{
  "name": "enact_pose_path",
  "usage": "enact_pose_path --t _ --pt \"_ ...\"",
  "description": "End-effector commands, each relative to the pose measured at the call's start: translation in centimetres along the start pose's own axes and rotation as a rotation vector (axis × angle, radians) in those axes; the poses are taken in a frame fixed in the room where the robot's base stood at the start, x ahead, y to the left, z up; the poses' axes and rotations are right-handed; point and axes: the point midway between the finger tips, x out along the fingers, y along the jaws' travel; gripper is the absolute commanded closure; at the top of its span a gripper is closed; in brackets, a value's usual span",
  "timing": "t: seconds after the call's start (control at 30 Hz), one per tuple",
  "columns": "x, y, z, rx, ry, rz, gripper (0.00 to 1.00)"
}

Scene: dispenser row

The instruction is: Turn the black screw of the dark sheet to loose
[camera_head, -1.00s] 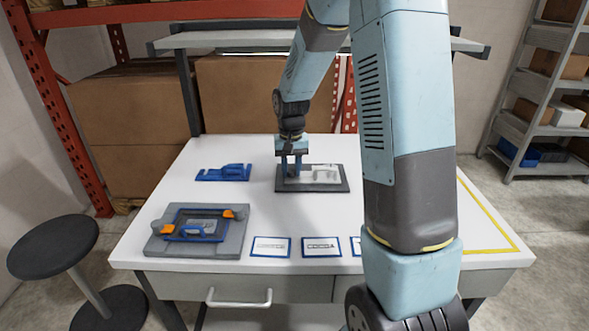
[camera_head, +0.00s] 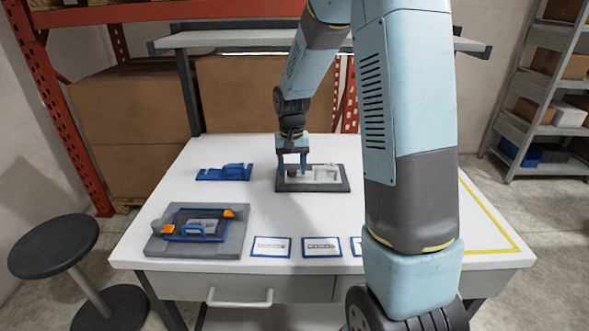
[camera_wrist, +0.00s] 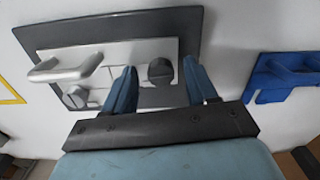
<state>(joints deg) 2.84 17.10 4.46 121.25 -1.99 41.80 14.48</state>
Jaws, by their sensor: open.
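The dark sheet (camera_head: 335,188) lies flat at the middle back of the white table, with a pale plate with a handle (camera_wrist: 65,68) on it. It also shows in the wrist view (camera_wrist: 110,28). The black screw (camera_wrist: 161,72), a round slotted head, sits on the plate and appears between my two fingers in the wrist view. A second, greyer slotted screw (camera_wrist: 76,96) sits nearer the handle, outside the fingers. My gripper (camera_head: 292,172) points down over the sheet's left part, fingers open on either side of the black screw. Whether they touch it I cannot tell.
A blue bracket (camera_head: 224,173) lies left of the sheet. A grey fixture (camera_head: 230,245) with a blue frame and orange clamps sits front left. Blue-edged cards (camera_head: 271,247) lie along the front edge. My arm hides part of the right side.

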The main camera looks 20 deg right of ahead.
Motion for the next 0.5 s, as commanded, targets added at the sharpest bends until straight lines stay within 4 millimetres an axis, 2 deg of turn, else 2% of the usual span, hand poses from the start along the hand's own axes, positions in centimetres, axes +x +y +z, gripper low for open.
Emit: enact_pose_path --t 0.17,0.5 --pt "-2.5 0.0 0.0 0.000 0.005 -0.001 0.43" --pt "-9.2 0.0 0.1 0.001 0.003 -0.001 0.43"
